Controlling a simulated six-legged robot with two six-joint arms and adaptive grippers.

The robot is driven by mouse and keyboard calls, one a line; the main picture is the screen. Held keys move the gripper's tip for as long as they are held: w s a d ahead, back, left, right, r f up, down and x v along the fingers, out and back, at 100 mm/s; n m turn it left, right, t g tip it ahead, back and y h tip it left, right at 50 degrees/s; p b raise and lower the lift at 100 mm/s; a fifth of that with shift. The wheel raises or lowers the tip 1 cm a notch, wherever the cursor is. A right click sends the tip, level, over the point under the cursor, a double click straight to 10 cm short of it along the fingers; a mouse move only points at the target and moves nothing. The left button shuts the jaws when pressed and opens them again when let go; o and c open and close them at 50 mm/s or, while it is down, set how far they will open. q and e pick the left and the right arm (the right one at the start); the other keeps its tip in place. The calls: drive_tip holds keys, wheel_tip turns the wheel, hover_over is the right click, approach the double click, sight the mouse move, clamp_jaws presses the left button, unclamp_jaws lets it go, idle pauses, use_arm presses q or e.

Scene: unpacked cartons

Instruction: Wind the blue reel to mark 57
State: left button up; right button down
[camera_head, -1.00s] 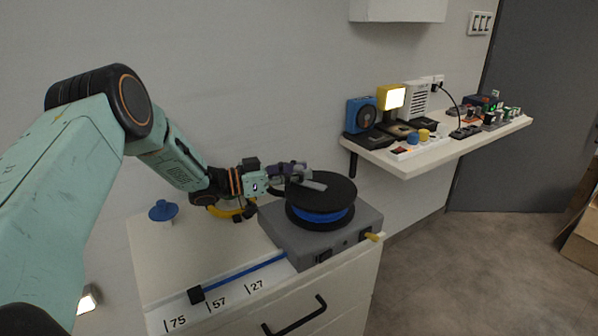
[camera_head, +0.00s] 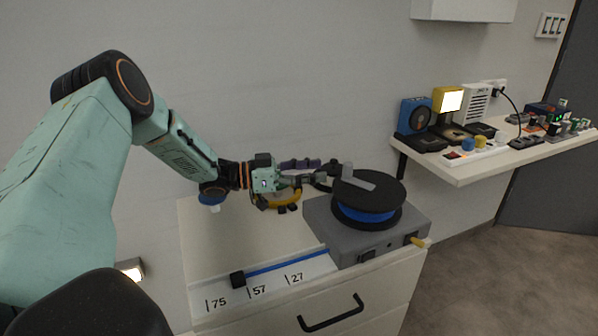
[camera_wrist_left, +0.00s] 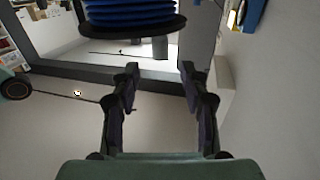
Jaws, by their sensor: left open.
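The blue reel (camera_head: 366,216), blue line between black discs, sits on a grey box (camera_head: 350,246) on the cabinet. A grey crank bar (camera_head: 358,181) lies across its top. In the left wrist view the reel (camera_wrist_left: 130,18) is at the top. A blue line (camera_head: 288,262) runs left from the box to a black block (camera_head: 237,280), which lies between marks 75 (camera_head: 217,302) and 57 (camera_head: 258,292). Mark 27 (camera_head: 295,278) is to the right. My left gripper (camera_head: 324,173) is open and empty, left of the reel near the crank; contact cannot be told. It also shows in the wrist view (camera_wrist_left: 160,74).
A yellow-handled item (camera_head: 286,200) and a blue knob-like item (camera_head: 212,198) are behind on the cabinet top. A yellow peg (camera_head: 418,242) sticks out of the box's front right. A wall shelf (camera_head: 480,165) with devices stands at the right.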

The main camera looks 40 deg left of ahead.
use_arm(q)
drive_tip(key=shift+v, duration=1.65)
drive_tip(key=shift+c, duration=0.5)
